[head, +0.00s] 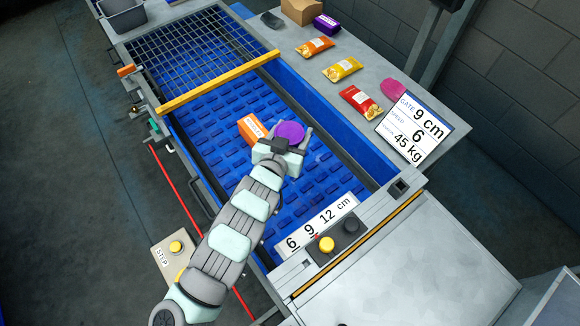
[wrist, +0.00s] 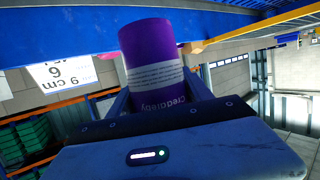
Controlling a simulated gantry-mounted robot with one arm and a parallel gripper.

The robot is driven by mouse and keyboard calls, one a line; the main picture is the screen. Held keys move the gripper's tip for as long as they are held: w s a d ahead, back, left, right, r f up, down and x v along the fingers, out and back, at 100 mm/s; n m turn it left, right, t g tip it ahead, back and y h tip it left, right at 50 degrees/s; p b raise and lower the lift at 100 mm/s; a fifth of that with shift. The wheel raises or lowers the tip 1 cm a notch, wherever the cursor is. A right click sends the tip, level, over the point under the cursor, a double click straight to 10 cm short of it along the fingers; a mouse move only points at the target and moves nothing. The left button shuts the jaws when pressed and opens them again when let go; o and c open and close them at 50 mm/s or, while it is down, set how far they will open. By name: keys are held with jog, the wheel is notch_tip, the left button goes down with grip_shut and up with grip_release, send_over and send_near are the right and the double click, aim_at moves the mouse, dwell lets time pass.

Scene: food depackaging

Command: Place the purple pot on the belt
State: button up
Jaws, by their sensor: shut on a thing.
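The purple pot (head: 290,131) is between the fingers of my gripper (head: 285,140) in the head view. In the wrist view the pot (wrist: 152,60) stands out past the fingers, with a pale label band and printed text. My gripper is shut on it. The blue ribbed belt (head: 300,185) lies below the gripper and pot in the head view. I cannot tell whether the pot touches the belt.
A yellow bar (head: 220,81) and a wire grid (head: 190,45) cross the belt's far end. Several packets, such as a red one (head: 361,102), lie on the side table (head: 385,68). Bare belt lies right of the gripper.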

notch_tip(320, 180, down, 15)
jog(key=b, duration=0.2)
jog(key=shift+b, duration=0.3)
jog(key=shift+f, duration=0.15)
jog(key=o, duration=1.6)
jog(key=shift+r, duration=0.3)
jog(key=shift+p+v, duration=0.95)
jog(key=shift+v, duration=2.8)
jog(key=shift+f, duration=0.1)
